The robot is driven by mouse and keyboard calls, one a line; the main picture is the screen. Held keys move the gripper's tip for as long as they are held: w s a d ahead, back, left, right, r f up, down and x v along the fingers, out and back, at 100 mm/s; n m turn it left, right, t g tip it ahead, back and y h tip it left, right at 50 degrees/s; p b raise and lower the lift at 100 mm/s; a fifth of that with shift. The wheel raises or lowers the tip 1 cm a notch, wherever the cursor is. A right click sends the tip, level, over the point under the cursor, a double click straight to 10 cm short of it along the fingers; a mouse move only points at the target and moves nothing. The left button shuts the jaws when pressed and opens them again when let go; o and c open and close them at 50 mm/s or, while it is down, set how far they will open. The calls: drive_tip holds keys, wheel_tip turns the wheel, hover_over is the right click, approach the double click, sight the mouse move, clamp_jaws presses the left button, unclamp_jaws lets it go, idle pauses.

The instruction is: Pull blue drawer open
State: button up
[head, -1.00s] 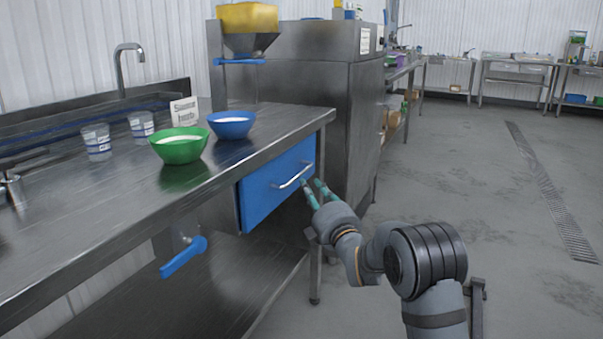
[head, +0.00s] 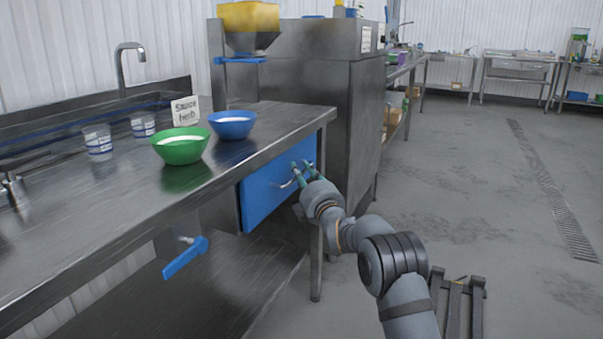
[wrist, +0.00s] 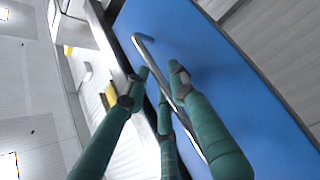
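The blue drawer (head: 262,194) is under the front edge of the steel table and looks closed. Its metal bar handle (head: 284,185) is partly hidden by my gripper (head: 300,165). In the wrist view, the handle (wrist: 150,58) runs diagonally across the blue drawer front (wrist: 225,75). My green-fingered gripper (wrist: 159,70) is at the handle, with fingertips on both sides of the bar. The fingers are apart, with a visible gap to the bar, so the gripper looks open.
On the steel table (head: 95,215) stand a green bowl (head: 182,152), a blue bowl (head: 232,130), clear cups and a sign (head: 185,110). A blue lever (head: 185,258) hangs below the table, left of the drawer. A large steel cabinet (head: 335,110) stands behind. The floor at right is open.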

drive_tip(key=shift+c, duration=0.5)
drive_tip(key=c, duration=0.4)
clamp_jaws()
